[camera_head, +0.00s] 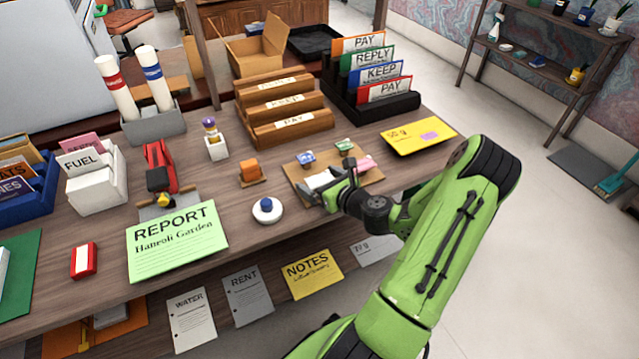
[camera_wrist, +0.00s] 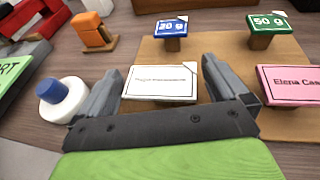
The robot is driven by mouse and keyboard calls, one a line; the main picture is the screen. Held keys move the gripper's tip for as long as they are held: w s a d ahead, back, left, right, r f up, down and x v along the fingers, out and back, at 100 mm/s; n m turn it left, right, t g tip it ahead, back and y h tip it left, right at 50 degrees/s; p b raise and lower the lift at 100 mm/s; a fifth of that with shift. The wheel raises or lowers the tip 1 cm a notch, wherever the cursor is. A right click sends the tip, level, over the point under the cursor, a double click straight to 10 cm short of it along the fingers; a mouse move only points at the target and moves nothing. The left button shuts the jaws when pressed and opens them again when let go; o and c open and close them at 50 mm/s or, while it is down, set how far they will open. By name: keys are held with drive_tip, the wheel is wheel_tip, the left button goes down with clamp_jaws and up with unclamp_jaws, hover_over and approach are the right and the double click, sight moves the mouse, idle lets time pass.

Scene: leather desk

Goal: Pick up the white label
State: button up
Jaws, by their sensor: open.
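The white label (camera_wrist: 161,82) shows in the wrist view as a small white plate with a printed line of text and a border, near the front left of a tan board (camera_wrist: 212,49). In the head view the label (camera_head: 317,181) is partly hidden by my gripper. My gripper (camera_wrist: 168,72) is open, with one finger to each side of the label in the wrist view. I cannot tell how far the fingers are above the board. In the head view my gripper (camera_head: 336,184) reaches over the board's front edge.
On the board stand a blue "20 g" tag (camera_wrist: 171,27), a green "50 g" tag (camera_wrist: 267,26) and a pink label (camera_wrist: 289,84) close to the right finger. A white round item with a blue top (camera_head: 266,210) stands at left. An orange block (camera_head: 250,171) is behind it.

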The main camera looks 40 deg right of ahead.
sight(319, 180)
drive_tip(key=c, duration=0.9)
drive_tip(key=shift+c, duration=0.2)
wheel_tip(319, 180, up, 10)
drive_tip(key=p, duration=0.5)
drive_tip(key=shift+r, duration=0.1)
drive_tip(key=shift+w, duration=0.1)
drive_tip(key=w+a+n+y+p, duration=0.1)
drive_tip(key=a+n+y+p, duration=0.1)
drive_tip(key=a, duration=0.3)
drive_tip(key=w+a+r+n+g+y+p, duration=0.1)
drive_tip(key=w+a+n+y+p, duration=0.1)
drive_tip(key=a, duration=0.4)
drive_tip(key=shift+n+y+p, duration=0.4)
drive_tip(key=shift+y+p, duration=0.1)
drive_tip(key=shift+y, duration=0.5)
drive_tip(key=a+n+g+y+p, duration=0.1)
drive_tip(key=a+n+y, duration=0.1)
drive_tip(key=a, duration=0.3)
drive_tip(key=s+a+r+n+g+y+p, duration=0.1)
drive_tip(key=a+n+g+y+p, duration=0.1)
drive_tip(key=a, duration=0.3)
drive_tip(key=s+a+n+g+y+p, duration=0.1)
drive_tip(key=a+n+g+y, duration=0.1)
drive_tip(key=a, duration=0.3)
drive_tip(key=shift+r+n+y+p, duration=0.4)
drive_tip(key=shift+n+y, duration=0.1)
drive_tip(key=shift+f, duration=0.1)
